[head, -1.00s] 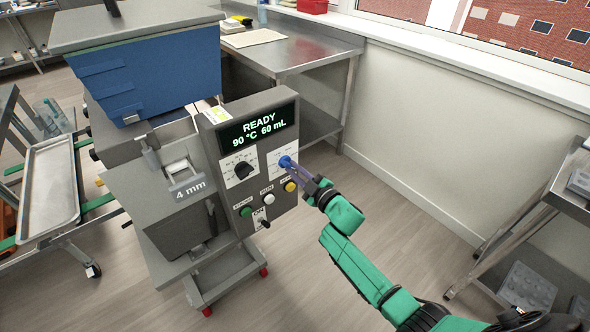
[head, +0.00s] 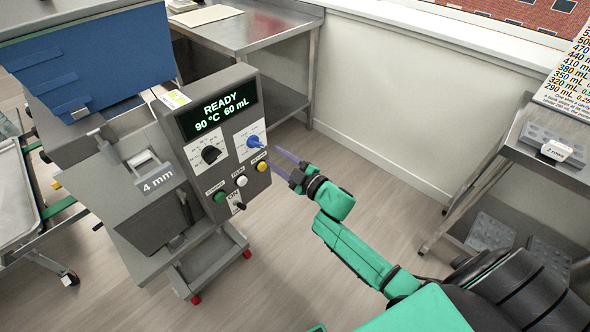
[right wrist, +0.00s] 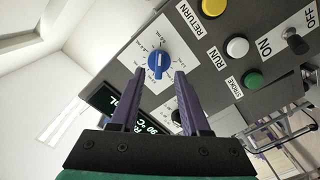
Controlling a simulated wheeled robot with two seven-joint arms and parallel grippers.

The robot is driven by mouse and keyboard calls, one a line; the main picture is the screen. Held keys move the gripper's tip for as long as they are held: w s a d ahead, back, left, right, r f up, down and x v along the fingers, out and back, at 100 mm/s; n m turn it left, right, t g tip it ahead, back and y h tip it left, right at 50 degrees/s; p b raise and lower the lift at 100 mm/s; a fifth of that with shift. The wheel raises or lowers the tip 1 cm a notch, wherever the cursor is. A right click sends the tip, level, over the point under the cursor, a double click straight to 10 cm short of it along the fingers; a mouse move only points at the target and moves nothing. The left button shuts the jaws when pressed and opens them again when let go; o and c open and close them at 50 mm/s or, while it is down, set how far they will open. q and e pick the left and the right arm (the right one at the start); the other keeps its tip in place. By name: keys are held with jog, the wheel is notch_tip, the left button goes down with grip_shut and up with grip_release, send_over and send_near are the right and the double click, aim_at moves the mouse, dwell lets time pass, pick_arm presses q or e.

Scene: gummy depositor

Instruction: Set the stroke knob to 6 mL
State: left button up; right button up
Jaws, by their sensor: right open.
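The blue knob (head: 254,142) is on a white scale plate at the right of the grey machine panel. It also shows in the right wrist view (right wrist: 158,65), with small scale marks in mL around it; the exact mark at its pointer is too small to read. The display (head: 218,112) shows READY, 90 °C and what looks like 60 mL; no decimal point can be made out. My right gripper (head: 277,158) is open and empty, its purple fingers just off the panel, apart from the blue knob. My left gripper is not in view.
A black knob (head: 211,155) is left of the blue one. Green (head: 220,197), white (head: 241,181) and yellow (head: 262,166) buttons and an ON/OFF switch (head: 237,207) lie below. A steel shelf cart (head: 548,160) stands at right. The floor between is clear.

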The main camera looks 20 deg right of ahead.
jog(key=v, duration=0.9)
